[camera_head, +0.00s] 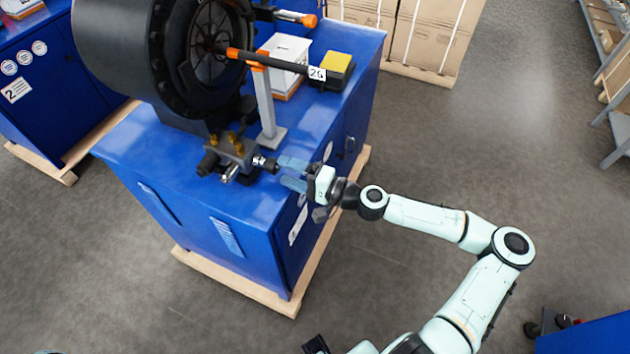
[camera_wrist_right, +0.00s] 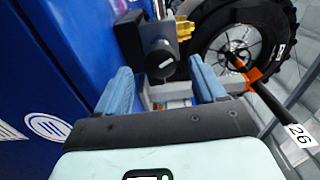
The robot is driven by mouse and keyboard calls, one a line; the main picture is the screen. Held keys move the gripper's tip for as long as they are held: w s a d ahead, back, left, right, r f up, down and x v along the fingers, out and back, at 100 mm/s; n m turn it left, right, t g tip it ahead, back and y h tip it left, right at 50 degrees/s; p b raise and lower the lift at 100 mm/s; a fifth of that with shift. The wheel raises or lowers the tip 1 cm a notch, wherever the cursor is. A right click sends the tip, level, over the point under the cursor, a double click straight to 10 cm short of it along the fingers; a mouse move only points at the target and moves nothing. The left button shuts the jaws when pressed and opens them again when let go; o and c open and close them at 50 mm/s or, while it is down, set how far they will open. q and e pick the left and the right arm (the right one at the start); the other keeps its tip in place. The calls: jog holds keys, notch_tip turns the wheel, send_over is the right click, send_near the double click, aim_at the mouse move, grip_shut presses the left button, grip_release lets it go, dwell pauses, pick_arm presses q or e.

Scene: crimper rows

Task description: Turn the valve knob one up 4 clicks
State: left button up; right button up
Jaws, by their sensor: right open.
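The valve block (camera_head: 232,155) sits on the near top edge of the blue cabinet, with brass fittings on top. Its black valve knob (camera_head: 271,165) sticks out to the right on a short metal stem. In the right wrist view the knob (camera_wrist_right: 160,58) faces the camera, with a white mark on its front. My right gripper (camera_head: 281,170) is open, its two blue fingers pointing at the knob. In the wrist view the knob appears between the fingertips, a little ahead of them; I cannot tell any contact.
The blue cabinet (camera_head: 190,190) carries a large black crimper drum (camera_head: 130,45). A black and orange lever (camera_head: 270,60) tagged 26 reaches over the top, near a grey post (camera_head: 265,100), a white box (camera_head: 285,60) and a yellow-topped box (camera_head: 335,70).

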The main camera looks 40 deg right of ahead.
jog(key=v, duration=0.8)
jog(key=shift+s+d+b, duration=0.15)
jog(key=shift+s+b, duration=0.15)
